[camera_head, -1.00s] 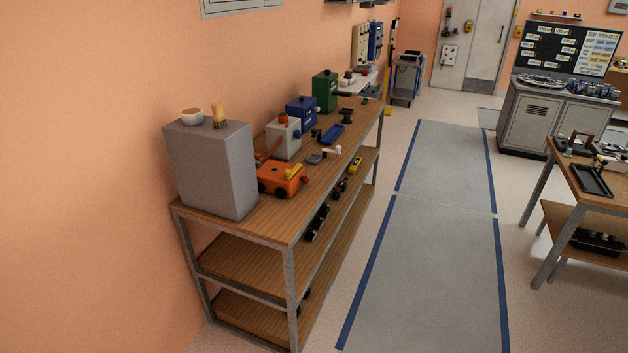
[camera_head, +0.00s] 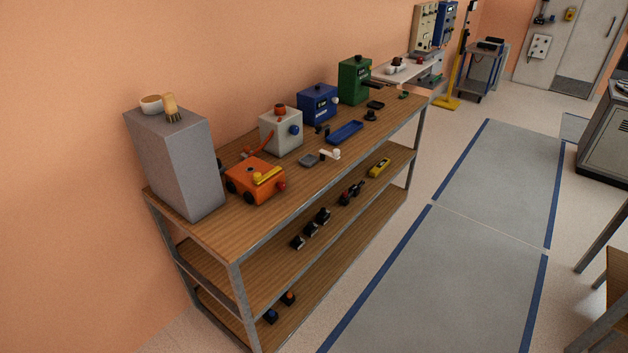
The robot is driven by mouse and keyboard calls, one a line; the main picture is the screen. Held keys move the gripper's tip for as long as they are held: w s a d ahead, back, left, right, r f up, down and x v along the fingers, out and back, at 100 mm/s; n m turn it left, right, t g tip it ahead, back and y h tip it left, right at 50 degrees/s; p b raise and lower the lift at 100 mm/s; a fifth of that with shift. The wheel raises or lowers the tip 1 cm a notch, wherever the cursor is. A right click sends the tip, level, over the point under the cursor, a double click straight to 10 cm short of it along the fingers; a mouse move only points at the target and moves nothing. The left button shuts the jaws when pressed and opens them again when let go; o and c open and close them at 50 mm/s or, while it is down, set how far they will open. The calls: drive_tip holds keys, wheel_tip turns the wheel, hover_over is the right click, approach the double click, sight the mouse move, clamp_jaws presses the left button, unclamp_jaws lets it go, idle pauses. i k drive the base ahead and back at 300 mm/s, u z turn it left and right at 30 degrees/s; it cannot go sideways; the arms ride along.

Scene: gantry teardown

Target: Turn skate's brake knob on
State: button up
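An orange wheeled device (camera_head: 256,183), which looks like the skate, sits on the top shelf of the workbench (camera_head: 215,232). It has dark wheels, a yellow bar (camera_head: 268,175) on top and an orange-red handle (camera_head: 257,141) rising behind it. A red knob (camera_head: 282,186) sticks out on its right end; it looks like the brake knob, but its setting is too small to tell. My gripper is not in view.
A grey box (camera_head: 175,160) stands left of the orange device, with a bowl and brush on top. White (camera_head: 281,132), blue (camera_head: 318,105) and green (camera_head: 354,80) boxes stand behind. Lower shelves hold small parts. The grey floor mat (camera_head: 420,270) right of the bench is clear.

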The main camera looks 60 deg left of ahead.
sight(281, 186)
drive_tip(key=u, duration=0.1)
drive_tip(key=i, duration=0.15)
drive_tip(key=u, duration=3.3)
drive_tip(key=i, duration=1)
